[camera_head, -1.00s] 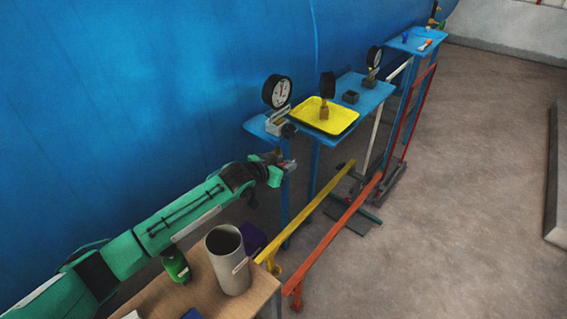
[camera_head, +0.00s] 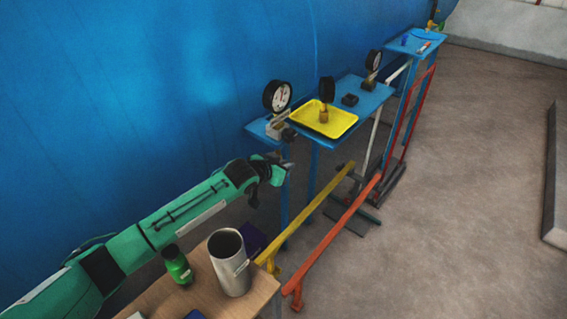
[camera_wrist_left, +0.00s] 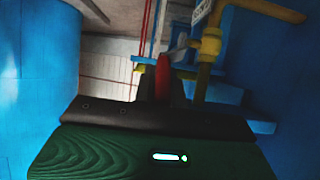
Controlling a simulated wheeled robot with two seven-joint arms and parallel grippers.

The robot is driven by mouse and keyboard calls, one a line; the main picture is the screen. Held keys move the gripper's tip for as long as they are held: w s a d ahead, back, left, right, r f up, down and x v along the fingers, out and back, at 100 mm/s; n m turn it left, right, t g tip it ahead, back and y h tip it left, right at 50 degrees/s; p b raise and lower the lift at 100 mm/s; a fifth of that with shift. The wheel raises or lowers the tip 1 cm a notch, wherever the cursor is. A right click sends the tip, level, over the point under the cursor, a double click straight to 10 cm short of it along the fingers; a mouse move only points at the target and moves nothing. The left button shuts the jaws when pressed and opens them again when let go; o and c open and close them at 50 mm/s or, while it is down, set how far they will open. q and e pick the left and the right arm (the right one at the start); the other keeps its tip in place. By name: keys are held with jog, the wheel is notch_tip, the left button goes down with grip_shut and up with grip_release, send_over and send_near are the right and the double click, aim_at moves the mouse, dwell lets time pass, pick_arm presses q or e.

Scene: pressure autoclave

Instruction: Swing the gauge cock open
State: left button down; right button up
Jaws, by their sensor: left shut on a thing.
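In the wrist view a red lever (camera_wrist_left: 162,76) stands between the dark fingers of my left gripper (camera_wrist_left: 166,84), which is shut on it. Beside it to the right is a yellow pipe fitting (camera_wrist_left: 210,46), probably the body of the gauge cock. In the head view my left gripper (camera_head: 284,162) is just below the near end of the blue shelf (camera_head: 255,128). A round white-faced gauge (camera_head: 277,97) stands on that shelf end. The lever is too small and hidden to make out in the head view. My right gripper is not in view.
A yellow tray (camera_head: 340,125) holding a brass-stemmed gauge (camera_head: 325,98) lies on the shelf. Yellow (camera_head: 310,210) and orange (camera_head: 335,232) rails run in front. A wooden table (camera_head: 205,285) bears a grey cup (camera_head: 231,268) and green bottle (camera_head: 177,266). The blue wall is close behind.

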pick_arm(q)
jog(key=shift+w+d+r+g+y+p, duration=0.4)
jog(key=shift+w+g+y+p, duration=0.4)
jog(key=shift+p, duration=0.65)
jog(key=shift+w+d+r+g+y+p, duration=0.4)
jog(key=shift+g+y+p, duration=0.2)
jog(key=shift+g+p, duration=0.7)
